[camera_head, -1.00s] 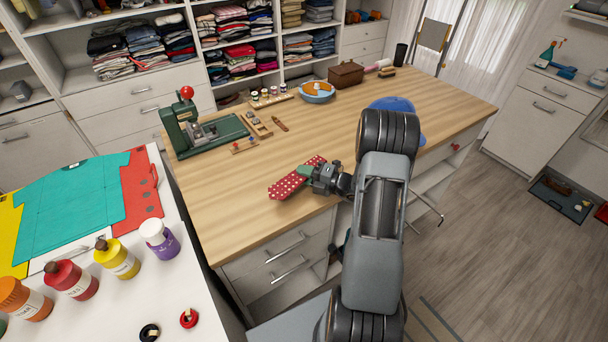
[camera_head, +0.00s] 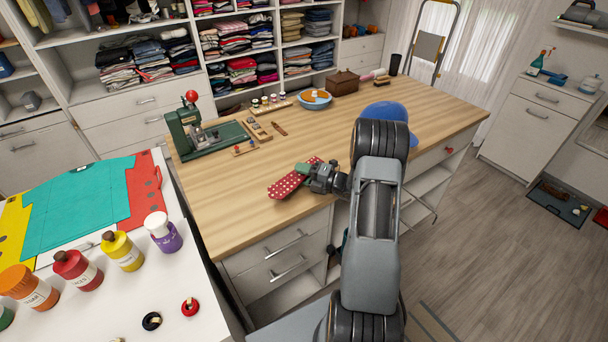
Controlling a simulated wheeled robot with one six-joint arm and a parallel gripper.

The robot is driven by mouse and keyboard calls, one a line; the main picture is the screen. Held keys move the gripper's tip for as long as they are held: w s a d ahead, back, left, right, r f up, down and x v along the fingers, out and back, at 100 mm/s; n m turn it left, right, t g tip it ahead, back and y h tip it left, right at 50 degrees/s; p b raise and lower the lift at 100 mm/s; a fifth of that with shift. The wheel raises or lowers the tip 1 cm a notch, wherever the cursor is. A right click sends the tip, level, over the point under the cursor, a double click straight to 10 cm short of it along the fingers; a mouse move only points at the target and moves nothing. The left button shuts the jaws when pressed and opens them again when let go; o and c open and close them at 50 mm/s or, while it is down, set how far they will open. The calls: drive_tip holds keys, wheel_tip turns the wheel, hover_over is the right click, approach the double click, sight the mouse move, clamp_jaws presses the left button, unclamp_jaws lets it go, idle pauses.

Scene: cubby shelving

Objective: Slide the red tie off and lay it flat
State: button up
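The red tie (camera_head: 287,187) has white dots and shows as a short, wide strip on or just over the wooden counter (camera_head: 250,210), near its front edge. A green piece (camera_head: 303,168) shows beside the tie; what it is and whether the tie goes around it cannot be told. My gripper (camera_head: 312,178) is at the right side of the tie, touching or nearly touching it. Its fingertips are too small and partly hidden, so their grip is unclear. My arm hides part of the counter to the right.
A green press (camera_head: 190,135) with a red knob stands at the counter's left, small wooden pieces beside it. A blue bowl (camera_head: 315,100), a brown box (camera_head: 343,82) and a blue cap (camera_head: 400,112) stand farther back. Paint bottles (camera_head: 75,270) stand on the white table. Mid-counter is clear.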

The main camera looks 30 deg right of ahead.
sight(304, 188)
drive_tip(key=shift+o, duration=1.2)
drive_tip(key=shift+m, duration=0.3)
drive_tip(key=f, duration=0.2)
drive_tip(key=s+f, duration=0.1)
drive_tip(key=shift+s+a+f, duration=0.1)
drive_tip(key=shift+a+f, duration=0.2)
drive_tip(key=shift+f, duration=0.1)
drive_tip(key=shift+s+d+f, duration=0.2)
drive_tip(key=shift+s+d, duration=0.1)
drive_tip(key=s+d, duration=0.2)
drive_tip(key=s+d+r, duration=0.1)
drive_tip(key=s+d, duration=0.1)
drive_tip(key=d, duration=0.1)
drive_tip(key=s+d+b, duration=0.1)
drive_tip(key=s+d, duration=0.1)
drive_tip(key=shift+d+r, duration=0.2)
drive_tip(key=shift+r, duration=0.15)
drive_tip(key=shift+s+d+r, duration=0.9)
drive_tip(key=shift+s+d, duration=0.15)
drive_tip(key=shift+s, duration=0.05)
drive_tip(key=shift+d, duration=0.15)
